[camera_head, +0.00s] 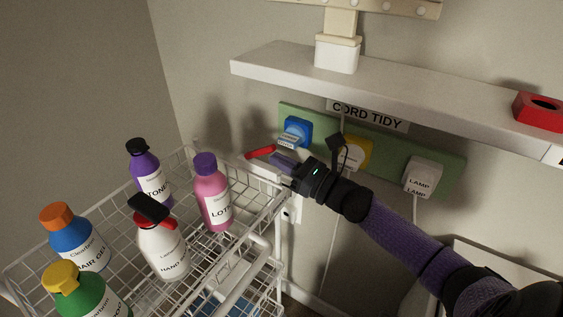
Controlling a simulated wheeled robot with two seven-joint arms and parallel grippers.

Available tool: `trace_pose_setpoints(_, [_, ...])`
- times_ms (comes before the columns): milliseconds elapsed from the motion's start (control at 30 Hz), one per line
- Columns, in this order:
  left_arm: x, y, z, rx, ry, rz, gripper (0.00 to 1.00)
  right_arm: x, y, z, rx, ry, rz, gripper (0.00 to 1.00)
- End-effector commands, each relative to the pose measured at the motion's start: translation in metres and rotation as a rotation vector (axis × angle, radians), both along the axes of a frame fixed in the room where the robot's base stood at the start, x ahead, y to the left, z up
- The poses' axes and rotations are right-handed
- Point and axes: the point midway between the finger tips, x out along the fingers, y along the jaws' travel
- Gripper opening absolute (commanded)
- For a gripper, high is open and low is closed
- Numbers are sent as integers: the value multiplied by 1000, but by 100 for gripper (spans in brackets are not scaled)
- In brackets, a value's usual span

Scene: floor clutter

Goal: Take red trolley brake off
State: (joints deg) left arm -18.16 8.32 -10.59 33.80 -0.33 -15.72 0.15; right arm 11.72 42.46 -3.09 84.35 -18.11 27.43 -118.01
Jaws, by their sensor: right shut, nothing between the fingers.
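A white wire trolley (232,268) stands at the lower left with bottles in its top basket. A small red lever (259,152), which looks like the trolley brake, shows at the far corner of the trolley near the wall. My right gripper (275,158) reaches in from the right, its fingers shut and empty, with the tips close beside the red lever. I cannot tell whether they touch it. My left gripper is not in view.
Several bottles, including a pink one (213,197) and a white pump bottle (163,250), stand in the basket. A white shelf (400,92) runs above my arm, with a red block (538,111) on it. Plugs and cords hang from a green wall board (390,152) behind.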

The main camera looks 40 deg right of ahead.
Motion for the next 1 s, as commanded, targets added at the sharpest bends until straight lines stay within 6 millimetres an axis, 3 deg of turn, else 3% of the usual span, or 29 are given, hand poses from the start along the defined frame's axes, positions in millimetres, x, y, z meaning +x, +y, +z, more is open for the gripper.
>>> trace_pose_setpoints(400, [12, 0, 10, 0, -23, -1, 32, 0, 0, 8, -19, 38, -1, 0])
trace_pose_setpoints(1000, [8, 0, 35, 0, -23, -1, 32, 7, 2, 23, -48, 116, -1, 0])
